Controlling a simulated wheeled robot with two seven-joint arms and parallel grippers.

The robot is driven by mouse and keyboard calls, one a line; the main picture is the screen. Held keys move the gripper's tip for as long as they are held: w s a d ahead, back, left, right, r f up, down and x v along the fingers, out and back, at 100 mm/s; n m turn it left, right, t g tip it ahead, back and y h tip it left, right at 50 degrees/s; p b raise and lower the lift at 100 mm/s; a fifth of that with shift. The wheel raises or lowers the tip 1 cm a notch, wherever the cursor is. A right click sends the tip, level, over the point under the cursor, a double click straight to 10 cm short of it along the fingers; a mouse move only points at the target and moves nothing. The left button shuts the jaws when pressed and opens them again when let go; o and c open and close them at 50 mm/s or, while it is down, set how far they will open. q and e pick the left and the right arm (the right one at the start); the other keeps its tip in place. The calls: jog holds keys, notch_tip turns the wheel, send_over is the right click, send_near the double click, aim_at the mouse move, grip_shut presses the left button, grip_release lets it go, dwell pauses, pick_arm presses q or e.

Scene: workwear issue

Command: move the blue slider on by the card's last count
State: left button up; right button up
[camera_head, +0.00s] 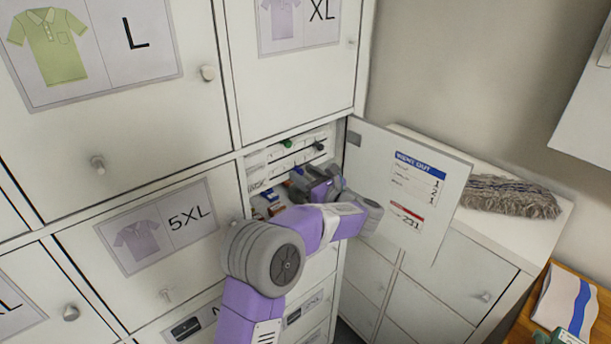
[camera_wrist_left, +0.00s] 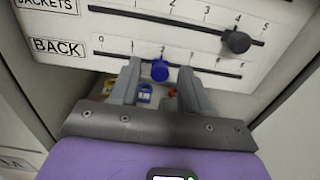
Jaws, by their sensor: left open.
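The blue slider (camera_wrist_left: 159,70) sits on the lower rail marked BACK, close under the 2 in the left wrist view. My left gripper (camera_wrist_left: 158,72) is open, with one finger on each side of the blue slider; I cannot tell whether either finger touches it. In the head view my left gripper (camera_head: 308,181) reaches into the open locker and largely hides the rail. The card (camera_head: 417,185) hangs inside the open door, with a blue header and a column of small numbers; its last row looks like 2, but the print is small. My right gripper is not in view.
A green slider (camera_head: 287,143) is on a higher rail. The open door (camera_head: 440,222) stands right of my arm. Small coloured items (camera_head: 272,198) lie below the rails. A mop head (camera_head: 510,196) lies on the right cabinet.

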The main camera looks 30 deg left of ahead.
pick_arm(q)
jog(key=shift+d, duration=0.1)
jog(key=b+v, duration=0.2)
jog(key=v, duration=0.5)
jog(key=shift+d, duration=0.15)
